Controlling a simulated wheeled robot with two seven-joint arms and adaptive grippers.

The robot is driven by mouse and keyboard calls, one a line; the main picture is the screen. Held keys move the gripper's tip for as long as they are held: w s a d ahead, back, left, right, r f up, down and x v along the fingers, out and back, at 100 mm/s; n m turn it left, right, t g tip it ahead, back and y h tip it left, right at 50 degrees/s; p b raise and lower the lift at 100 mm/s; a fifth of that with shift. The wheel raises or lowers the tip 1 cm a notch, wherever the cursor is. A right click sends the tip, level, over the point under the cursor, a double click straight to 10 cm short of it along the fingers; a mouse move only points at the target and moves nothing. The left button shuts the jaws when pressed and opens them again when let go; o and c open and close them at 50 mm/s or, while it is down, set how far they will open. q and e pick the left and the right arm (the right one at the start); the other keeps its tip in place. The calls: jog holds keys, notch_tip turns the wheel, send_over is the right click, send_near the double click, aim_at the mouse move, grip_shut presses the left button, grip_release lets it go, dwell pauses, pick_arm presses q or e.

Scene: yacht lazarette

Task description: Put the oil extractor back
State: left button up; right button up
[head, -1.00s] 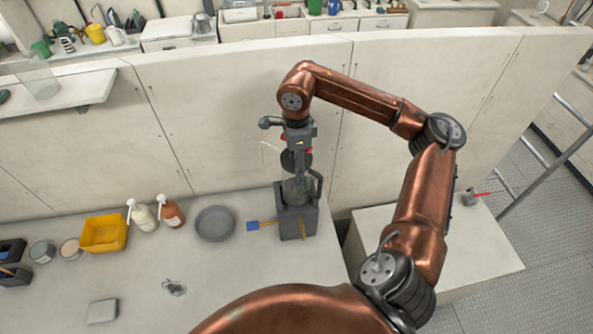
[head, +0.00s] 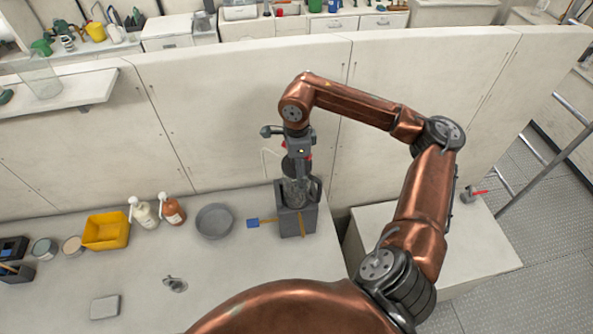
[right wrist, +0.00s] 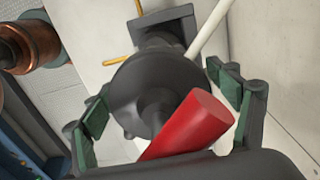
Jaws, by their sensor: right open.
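The oil extractor (head: 295,190) has a dark round top (right wrist: 150,85) and a red handle (right wrist: 195,128). It stands roughly upright in a dark grey box holder (head: 298,222) on the counter against the wall. My right gripper (head: 297,162) is above it, pointing down. In the right wrist view its green-padded fingers (right wrist: 165,105) are spread on both sides of the red handle and round top, with gaps showing. The lower end of the extractor is hidden inside the holder. My left gripper is not in view.
A blue-ended brush (head: 262,222) sticks out left of the holder. A grey bowl (head: 214,221), two pump bottles (head: 158,214) and a yellow bin (head: 106,230) stand farther left. A thin white tube (right wrist: 208,25) rises beside the extractor. The front counter is mostly clear.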

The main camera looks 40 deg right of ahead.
jog(key=shift+r, duration=0.1)
notch_tip(320, 180, up, 12)
jog(key=shift+r+b, duration=0.1)
jog(key=shift+b, duration=0.9)
